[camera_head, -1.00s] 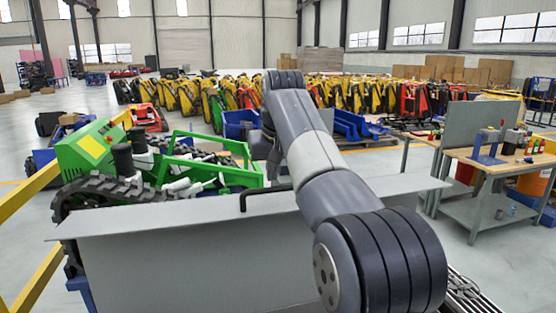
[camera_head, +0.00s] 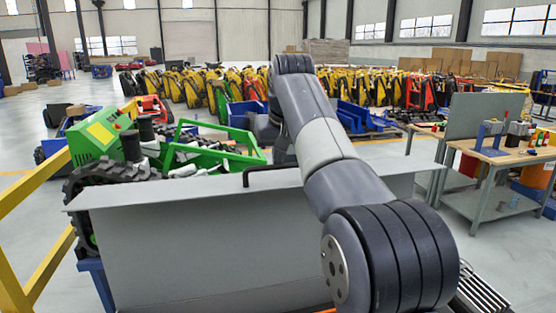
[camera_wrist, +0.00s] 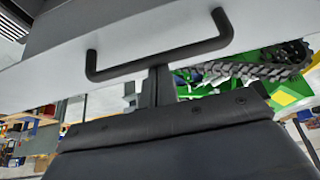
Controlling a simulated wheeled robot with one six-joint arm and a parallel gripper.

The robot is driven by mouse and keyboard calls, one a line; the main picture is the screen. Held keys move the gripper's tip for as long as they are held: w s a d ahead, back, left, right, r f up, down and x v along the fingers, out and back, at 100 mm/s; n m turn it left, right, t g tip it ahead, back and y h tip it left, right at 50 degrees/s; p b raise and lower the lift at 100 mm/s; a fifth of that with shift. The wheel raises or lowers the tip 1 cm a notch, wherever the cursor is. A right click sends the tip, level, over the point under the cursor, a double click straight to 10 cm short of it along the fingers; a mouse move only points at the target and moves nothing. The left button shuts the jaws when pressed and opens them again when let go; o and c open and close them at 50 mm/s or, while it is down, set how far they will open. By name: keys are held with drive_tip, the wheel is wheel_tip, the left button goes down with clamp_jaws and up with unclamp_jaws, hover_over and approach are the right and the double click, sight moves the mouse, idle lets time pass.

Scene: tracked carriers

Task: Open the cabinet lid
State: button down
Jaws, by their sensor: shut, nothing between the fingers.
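The cabinet lid (camera_head: 210,240) is a wide grey panel with a bent strip along its upper edge, in the lower middle of the head view. A black bar handle (camera_head: 262,170) sits on that strip, partly covered by my arm. In the wrist view the handle (camera_wrist: 160,58) stands out from the pale lid strip (camera_wrist: 115,35). My gripper (camera_wrist: 157,75) is shut, its dark fingers together at the middle of the handle bar with nothing between them. Whether they touch the bar I cannot tell. In the head view my arm hides most of the gripper.
A green tracked carrier (camera_head: 95,140) stands behind the lid at left, beside a yellow rail (camera_head: 40,175). A workbench (camera_head: 505,155) with tools stands at right. Rows of carriers (camera_head: 370,90) fill the back. Open floor (camera_head: 400,270) shows between lid and bench.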

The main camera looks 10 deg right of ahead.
sight(282, 186)
drive_tip(key=shift+s+f+t+b, duration=0.3)
drive_tip(key=shift+s+b, duration=0.4)
drive_tip(key=shift+b, duration=0.35)
drive_tip(key=shift+s+f+t+b, duration=0.3)
drive_tip(key=shift+s+b, duration=0.4)
drive_tip(key=shift+b, duration=0.35)
drive_tip(key=shift+t, duration=0.3)
drive_tip(key=s+b, duration=0.2)
drive_tip(key=s, duration=0.1)
drive_tip(key=s+b, duration=0.1)
drive_tip(key=s, duration=0.1)
drive_tip(key=shift+s+f, duration=0.2)
drive_tip(key=shift+f, duration=0.15)
drive_tip(key=w+r+p, duration=0.2)
drive_tip(key=w+p, duration=0.1)
drive_tip(key=w, duration=0.1)
drive_tip(key=v, duration=0.9)
drive_tip(key=shift+s+p, duration=0.3)
